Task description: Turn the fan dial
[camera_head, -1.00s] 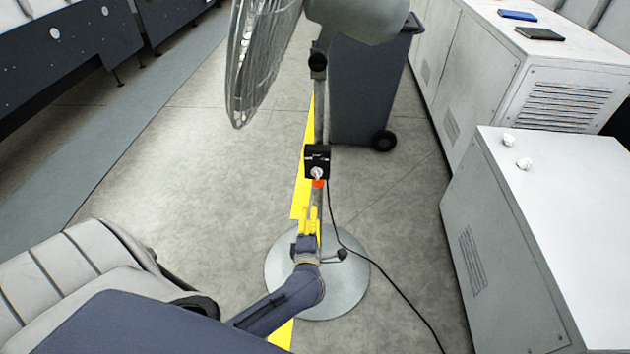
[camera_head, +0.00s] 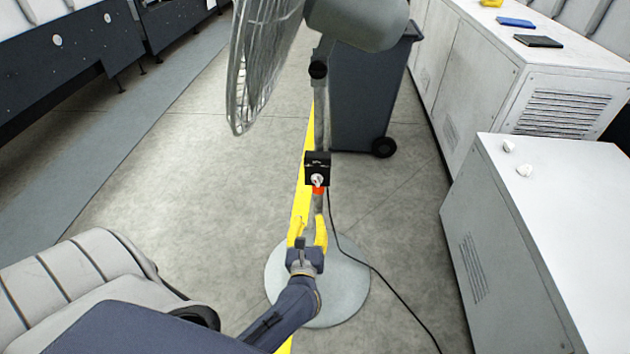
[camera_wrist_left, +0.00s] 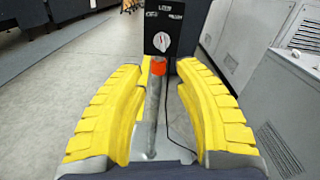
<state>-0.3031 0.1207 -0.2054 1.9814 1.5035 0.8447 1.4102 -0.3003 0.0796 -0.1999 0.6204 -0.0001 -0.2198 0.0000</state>
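The pedestal fan's grey cage (camera_head: 262,60) and motor housing (camera_head: 358,20) stand at the top middle of the head view. On its pole is a black control box with a white fan dial (camera_head: 317,180). The dial (camera_wrist_left: 161,41) also shows in the left wrist view, above a red-orange collar. My left gripper (camera_head: 308,226) has yellow fingers spread apart, below the dial and apart from it. In the left wrist view the open fingers (camera_wrist_left: 160,95) stand either side of the pole, with nothing gripped. My right gripper is not in view.
The fan's round base (camera_head: 342,300) stands on the floor, with a black cable (camera_head: 385,283) running right. A grey wheeled bin (camera_head: 365,95) is behind the pole. White cabinets (camera_head: 550,200) line the right side. Open floor (camera_head: 190,180) lies to the left.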

